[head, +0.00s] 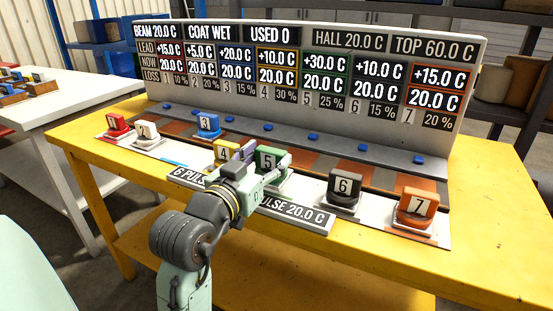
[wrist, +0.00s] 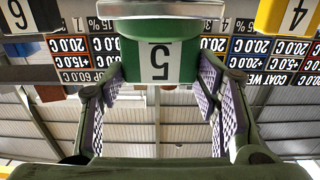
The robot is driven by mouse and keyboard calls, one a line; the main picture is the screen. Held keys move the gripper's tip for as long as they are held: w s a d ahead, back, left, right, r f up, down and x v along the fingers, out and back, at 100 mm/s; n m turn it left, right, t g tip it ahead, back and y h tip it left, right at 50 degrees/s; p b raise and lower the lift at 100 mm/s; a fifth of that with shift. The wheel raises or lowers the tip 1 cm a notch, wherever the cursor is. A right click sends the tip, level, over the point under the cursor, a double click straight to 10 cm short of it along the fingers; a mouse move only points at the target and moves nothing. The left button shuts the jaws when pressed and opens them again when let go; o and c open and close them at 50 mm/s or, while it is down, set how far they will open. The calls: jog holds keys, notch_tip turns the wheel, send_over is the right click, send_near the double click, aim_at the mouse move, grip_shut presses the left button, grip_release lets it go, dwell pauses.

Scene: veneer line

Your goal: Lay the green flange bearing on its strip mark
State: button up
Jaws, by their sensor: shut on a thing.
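The green flange bearing (head: 268,159), marked 5, is between the fingers of my gripper (head: 260,157) near the middle of the table. In the wrist view the green bearing (wrist: 160,62) shows upside down, with the purple-padded fingers of my gripper (wrist: 160,85) on both sides, shut on it.
Yellow bearing 4 (head: 226,152) stands close left of my gripper. Red 1 (head: 116,124), white 2 (head: 146,132), black 6 (head: 344,188) and orange 7 (head: 416,206) stand along the front. Blue 3 (head: 208,123) stands farther back. A display board (head: 300,75) rises behind.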

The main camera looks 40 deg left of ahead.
aim_at(276, 163)
jog(key=shift+x, duration=1.2)
jog(key=shift+w+a+f+p, duration=0.1)
jog(key=shift+w+f+p, duration=0.2)
jog(key=shift+w, duration=0.2)
jog(key=shift+w+a+f+p, duration=0.1)
jog(key=shift+w+f+p, duration=0.15)
jog(key=shift+w, duration=0.3)
jog(key=shift+f, duration=1.2)
jog(key=shift+f, duration=0.3)
jog(key=o, duration=1.5)
jog(key=shift+o, duration=0.2)
jog(key=shift+r, duration=0.15)
